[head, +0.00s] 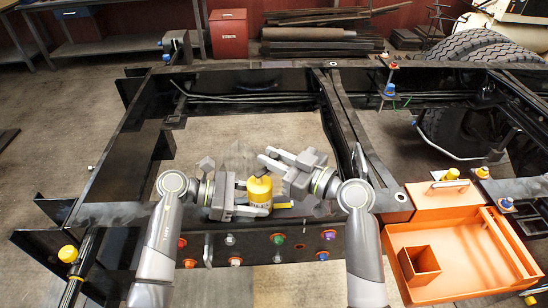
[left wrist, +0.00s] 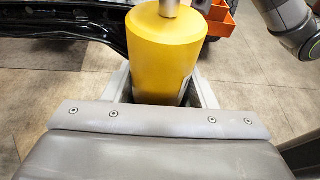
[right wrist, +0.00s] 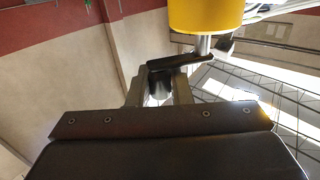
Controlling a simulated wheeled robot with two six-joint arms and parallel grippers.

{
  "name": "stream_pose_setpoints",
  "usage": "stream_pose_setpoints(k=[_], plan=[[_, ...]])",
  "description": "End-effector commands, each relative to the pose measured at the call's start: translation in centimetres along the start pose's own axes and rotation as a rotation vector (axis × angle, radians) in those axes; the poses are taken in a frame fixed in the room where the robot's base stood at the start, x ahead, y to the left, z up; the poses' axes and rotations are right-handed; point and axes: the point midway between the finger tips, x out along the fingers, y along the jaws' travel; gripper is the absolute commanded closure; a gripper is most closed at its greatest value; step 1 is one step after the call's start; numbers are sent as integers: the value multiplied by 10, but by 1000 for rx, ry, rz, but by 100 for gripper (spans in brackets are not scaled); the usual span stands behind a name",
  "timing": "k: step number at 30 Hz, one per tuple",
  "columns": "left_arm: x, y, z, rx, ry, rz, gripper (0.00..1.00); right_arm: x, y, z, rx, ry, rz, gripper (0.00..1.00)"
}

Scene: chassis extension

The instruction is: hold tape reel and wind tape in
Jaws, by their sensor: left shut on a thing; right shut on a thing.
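The yellow tape reel (head: 259,188) is held above the near black chassis beam. My left gripper (head: 257,206) is shut around its body, which stands between the fingers in the left wrist view (left wrist: 165,55). A metal shaft (right wrist: 204,44) joins the reel to a dark crank arm (right wrist: 181,61) in the right wrist view. My right gripper (head: 270,159) is above the reel, shut on the crank's dark knob (right wrist: 160,88). In the head view the crank is mostly hidden by the right gripper. No tape can be made out.
The black chassis frame (head: 352,140) surrounds the workspace. Several coloured caps sit along its near beam (head: 250,238). An orange tray (head: 470,287) with a small orange box (head: 419,266) stands at the right. Bare floor (head: 225,140) shows through the frame beyond my grippers.

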Motion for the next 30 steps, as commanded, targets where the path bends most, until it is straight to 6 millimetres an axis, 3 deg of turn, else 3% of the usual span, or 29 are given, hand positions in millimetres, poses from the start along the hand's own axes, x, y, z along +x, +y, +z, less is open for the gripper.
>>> stream_pose_setpoints(k=[8,30], plan=[[0,0,0,0,-1,-1,61,7,2,0,-1,-5,-146,100],[0,0,0,1,-1,-1,61,35,-4,0,3,-4,-835,100]])
